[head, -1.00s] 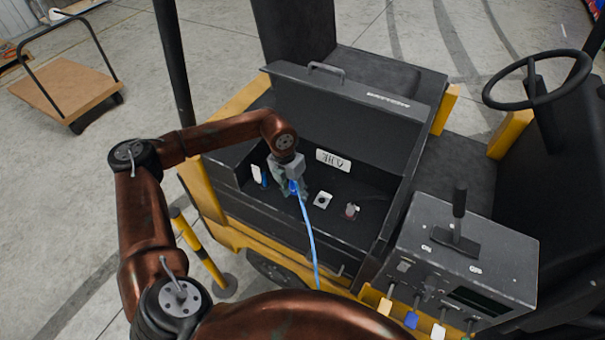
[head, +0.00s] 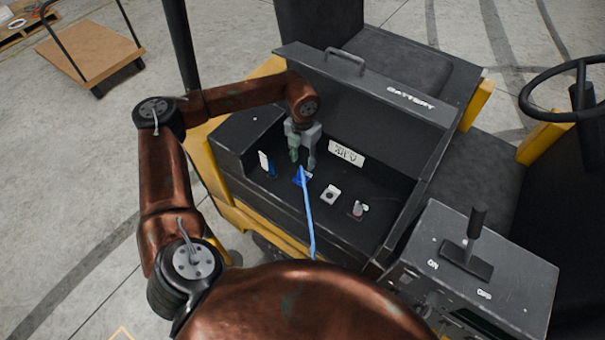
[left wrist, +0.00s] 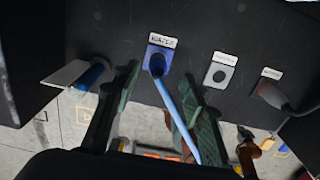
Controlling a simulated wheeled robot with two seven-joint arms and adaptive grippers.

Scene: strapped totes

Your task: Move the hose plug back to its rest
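The blue hose plug (head: 302,177) is at a blue square fitting in the open battery compartment (head: 375,195), with its light blue hose (head: 308,225) running toward me. In the left wrist view the plug (left wrist: 157,66) sits at the blue fitting (left wrist: 160,51) under a small white label. My left gripper (head: 303,164) is open just above and behind the plug. In the left wrist view its two green-grey fingertips (left wrist: 160,84) stand apart on either side of the hose, with nothing held. My right gripper is not in view.
A blue cylinder (head: 271,170) beside a white plate (head: 264,160) is left of the plug. To the right are a white square socket (head: 331,195) and a grey plug (head: 357,208). The raised battery lid (head: 370,100) stands behind. A control box (head: 480,265) is at right.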

